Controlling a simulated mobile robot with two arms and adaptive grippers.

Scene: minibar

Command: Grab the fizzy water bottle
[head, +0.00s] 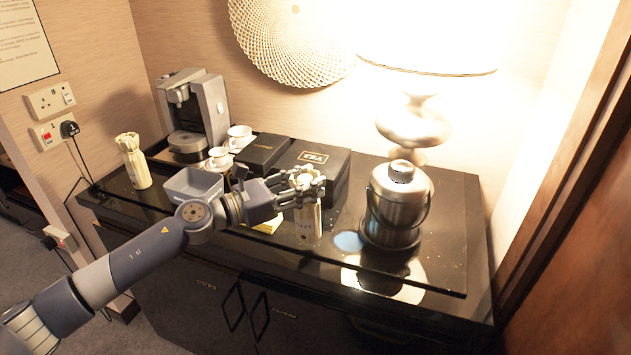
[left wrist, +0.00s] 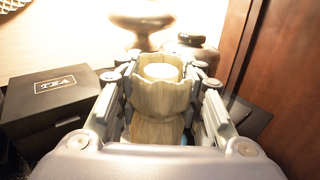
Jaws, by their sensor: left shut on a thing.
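My left gripper (head: 307,184) reaches in over the counter from the left and is shut around the upper part of the fizzy water bottle (head: 308,224). The bottle is pale, upright, and its lower body shows below the fingers. I cannot tell whether its base touches the counter. In the left wrist view the bottle (left wrist: 160,98) has a pale, scalloped wrap around its neck and a light round cap. It sits between the two fingers of my left gripper (left wrist: 162,68). My right gripper is out of view.
A similar wrapped bottle (head: 135,165) stands at the left. Behind are a coffee machine (head: 210,105), white cups (head: 240,133) and a black tea box (head: 333,165). A metal ice bucket (head: 397,205) and lamp (head: 413,122) stand right.

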